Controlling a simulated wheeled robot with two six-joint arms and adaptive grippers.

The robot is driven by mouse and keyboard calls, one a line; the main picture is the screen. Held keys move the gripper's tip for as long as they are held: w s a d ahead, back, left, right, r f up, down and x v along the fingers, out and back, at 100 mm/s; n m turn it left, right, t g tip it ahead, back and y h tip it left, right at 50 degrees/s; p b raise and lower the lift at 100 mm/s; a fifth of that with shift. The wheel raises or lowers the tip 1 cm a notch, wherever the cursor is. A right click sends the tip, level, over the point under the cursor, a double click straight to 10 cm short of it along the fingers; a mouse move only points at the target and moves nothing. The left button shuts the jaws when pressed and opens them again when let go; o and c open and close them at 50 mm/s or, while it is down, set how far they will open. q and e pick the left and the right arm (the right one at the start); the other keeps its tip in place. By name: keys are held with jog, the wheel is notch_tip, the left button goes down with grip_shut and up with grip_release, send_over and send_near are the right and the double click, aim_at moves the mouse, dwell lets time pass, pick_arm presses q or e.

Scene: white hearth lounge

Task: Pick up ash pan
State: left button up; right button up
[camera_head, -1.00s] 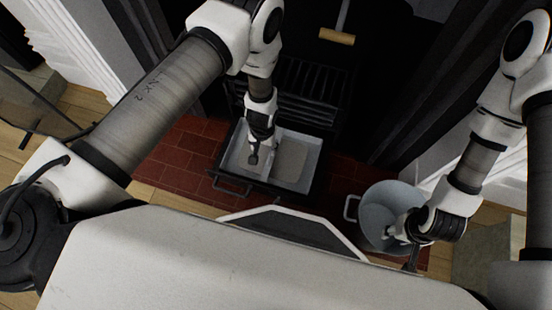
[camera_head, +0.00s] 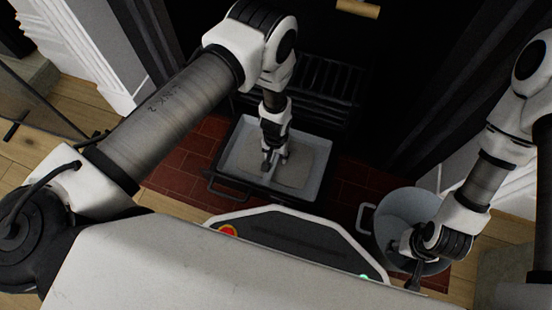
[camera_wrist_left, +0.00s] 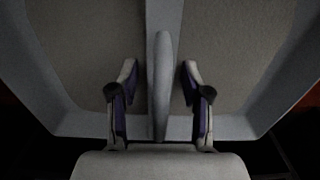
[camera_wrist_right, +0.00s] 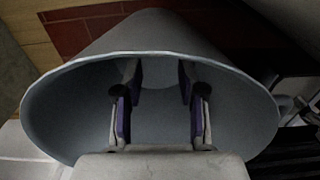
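The ash pan (camera_head: 318,180) is a light grey tray with beige ash, sitting in a dark pulled-out frame in front of the fireplace grate. A grey bar-like handle (camera_wrist_left: 162,95) runs across its middle in the left wrist view, where the pan's wall (camera_wrist_left: 75,125) also shows. My left gripper (camera_head: 274,163) points down over the pan's middle. Its fingers are open, one on each side of the bar, with gaps on both sides. My right gripper (camera_head: 397,248) is open and empty at the mouth of a grey bucket (camera_head: 408,205); the bucket's inside shows between its fingers (camera_wrist_right: 160,75).
The dark frame has a front pull handle (camera_head: 228,188). The black grate (camera_head: 325,85) stands close behind the pan. Red tiles (camera_head: 180,165) lie left of the pan. The bucket has a side handle (camera_head: 364,219). A wooden-handled tool (camera_head: 357,8) is at the top.

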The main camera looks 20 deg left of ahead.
pick_arm(q)
grip_shut()
jog(key=shift+r, duration=0.1)
notch_tip(320, 180, up, 18)
jog(key=p, duration=1.7)
